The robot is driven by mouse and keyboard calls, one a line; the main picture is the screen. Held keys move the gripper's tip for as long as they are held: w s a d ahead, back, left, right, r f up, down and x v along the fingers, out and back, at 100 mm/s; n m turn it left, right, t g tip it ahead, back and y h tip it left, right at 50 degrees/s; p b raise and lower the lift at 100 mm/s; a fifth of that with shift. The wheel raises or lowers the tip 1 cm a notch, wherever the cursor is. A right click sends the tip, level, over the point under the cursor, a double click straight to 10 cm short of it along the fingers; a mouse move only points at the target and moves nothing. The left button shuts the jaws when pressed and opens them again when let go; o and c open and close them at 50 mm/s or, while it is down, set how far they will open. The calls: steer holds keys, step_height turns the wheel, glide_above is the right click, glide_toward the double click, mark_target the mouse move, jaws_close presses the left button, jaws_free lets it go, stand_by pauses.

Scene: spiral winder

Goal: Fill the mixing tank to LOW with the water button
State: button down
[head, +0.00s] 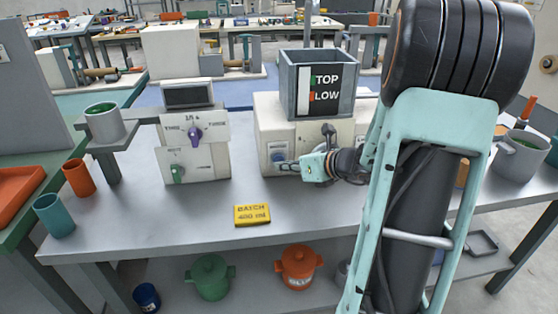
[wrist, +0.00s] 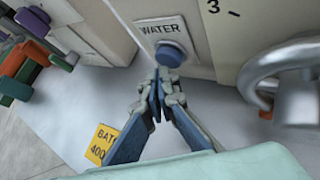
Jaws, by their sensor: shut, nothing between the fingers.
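The mixing tank (head: 291,90) is a grey box on top of a cream housing (head: 262,115), with a black panel marked TOP and LOW. Beside the words is a narrow level strip; its exact reading is too small to tell. The blue round water button (wrist: 170,53) sits on the housing front under a WATER label. My gripper (wrist: 157,85) is shut and empty, with its fingertips just below and in front of the button. I cannot tell whether they touch it. In the head view my gripper (head: 285,165) is at the housing front and partly hides the button area.
A yellow batch card (head: 252,215) reading 400 ml lies on the grey bench (head: 140,220). Left of the tank stands a cream control box (head: 210,160) with purple and green knobs. A curved metal spout (wrist: 275,65) is close right of my gripper. Cups (head: 78,178) stand at left.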

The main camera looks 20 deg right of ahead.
steer(key=shift+w+d, duration=0.15)
steer(key=shift+w, duration=0.35)
stand_by(1.8)
steer(key=shift+s, duration=0.1)
stand_by(1.6)
steer(key=shift+s+a, duration=0.25)
steer(key=shift+s, duration=0.5)
steer(key=shift+s+a, duration=0.25)
steer(key=shift+s, duration=0.55)
steer(key=shift+s+a, duration=0.2)
steer(key=shift+s, duration=0.65)
steer(key=shift+s+a, duration=0.25)
steer(key=shift+s, duration=0.55)
